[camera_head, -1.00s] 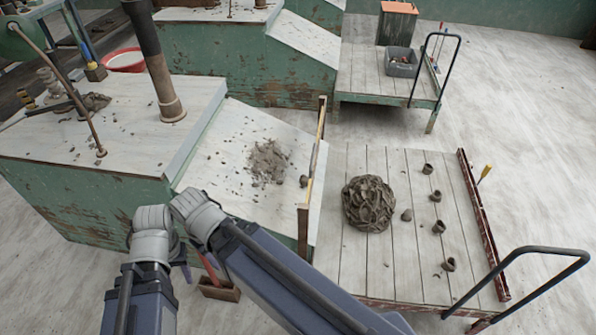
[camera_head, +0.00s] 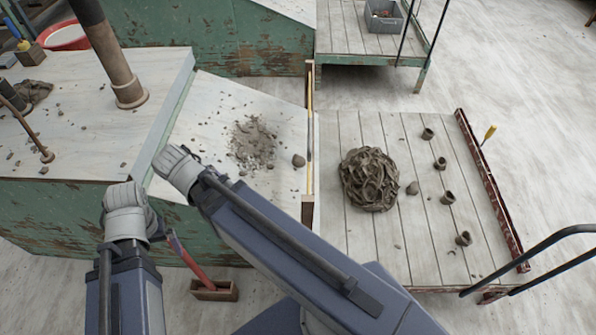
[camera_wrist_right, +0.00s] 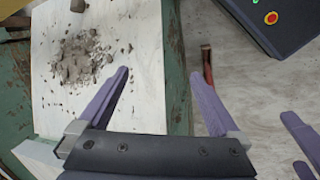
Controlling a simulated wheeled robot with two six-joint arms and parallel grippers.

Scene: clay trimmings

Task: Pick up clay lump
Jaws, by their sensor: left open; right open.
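A small grey-brown clay lump (camera_head: 298,160) lies on the pale sloped board (camera_head: 208,112), right of a patch of crumbs (camera_head: 253,142). It also shows at the top edge of the right wrist view (camera_wrist_right: 78,5). A second small lump (camera_head: 412,188) sits on the slatted cart beside a large heap of clay strips (camera_head: 369,180). My right gripper (camera_wrist_right: 160,77) is open and empty, its fingers spread near the board's lower edge, apart from the lump. My left gripper (camera_head: 158,228) is left of and below the right wrist, away from both lumps; its fingers are mostly hidden.
A low wooden rail (camera_head: 309,130) stands between the board and the slatted cart (camera_head: 345,245). Several small clay cups (camera_head: 440,163) stand on the cart. A red-handled tool (camera_head: 187,252) stands in a wooden box (camera_head: 214,290) on the floor. A post (camera_head: 108,50) rises at left.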

